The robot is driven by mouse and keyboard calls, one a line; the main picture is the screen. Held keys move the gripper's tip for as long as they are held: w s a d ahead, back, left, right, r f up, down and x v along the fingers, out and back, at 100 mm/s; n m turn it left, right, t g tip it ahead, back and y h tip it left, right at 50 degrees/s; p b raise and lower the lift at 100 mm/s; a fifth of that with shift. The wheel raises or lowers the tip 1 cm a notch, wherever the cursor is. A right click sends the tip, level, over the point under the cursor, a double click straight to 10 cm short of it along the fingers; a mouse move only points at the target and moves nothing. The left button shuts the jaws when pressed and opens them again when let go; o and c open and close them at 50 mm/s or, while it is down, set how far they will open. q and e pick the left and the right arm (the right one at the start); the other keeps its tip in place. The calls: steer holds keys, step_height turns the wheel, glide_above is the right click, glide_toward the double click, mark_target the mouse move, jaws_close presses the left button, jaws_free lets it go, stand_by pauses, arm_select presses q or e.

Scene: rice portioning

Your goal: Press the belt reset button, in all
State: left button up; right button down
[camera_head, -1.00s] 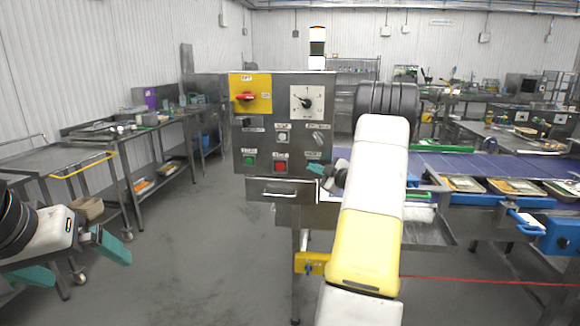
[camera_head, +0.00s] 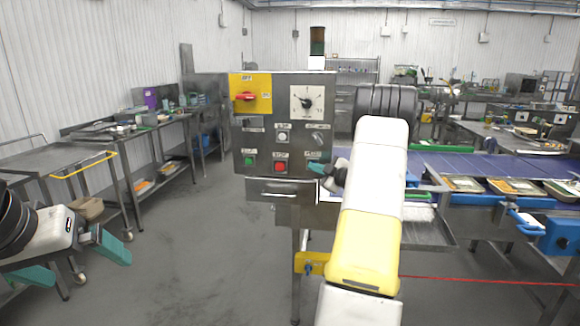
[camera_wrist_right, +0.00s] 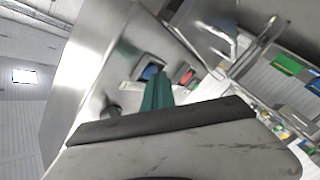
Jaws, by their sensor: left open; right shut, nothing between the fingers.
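The grey control panel (camera_head: 262,125) stands in the middle of the head view. It carries a green button (camera_head: 249,160) and a red button (camera_head: 280,168) along its lower row. My right gripper (camera_head: 317,169) is shut and empty, its teal tips at the panel's lower right, below a small label. In the right wrist view a blue button (camera_wrist_right: 151,71) shows in a dark square frame just beyond the teal fingertips (camera_wrist_right: 158,82); I cannot tell whether they touch it. The gripper hides that button in the head view. My left gripper (camera_head: 80,268) is open and empty at the far left.
A yellow plate with a red switch (camera_head: 246,97), a dial (camera_head: 306,103) and a stack light (camera_head: 317,42) are on the panel. A purple belt (camera_head: 470,165) with food trays (camera_head: 515,187) lies to the right. Steel benches (camera_head: 60,155) line the left; the floor between is clear.

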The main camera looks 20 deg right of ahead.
stand_by(0.4)
steer(key=shift+s+a, duration=0.45)
steer(key=shift+s, duration=0.25)
steer(key=shift+s, duration=0.1)
steer(key=shift+s+a, duration=0.45)
steer(key=shift+s, duration=0.25)
steer(key=shift+s+a, duration=0.4)
steer(key=shift+s, duration=0.25)
steer(key=shift+s+a, duration=0.45)
steer(key=shift+s, duration=0.25)
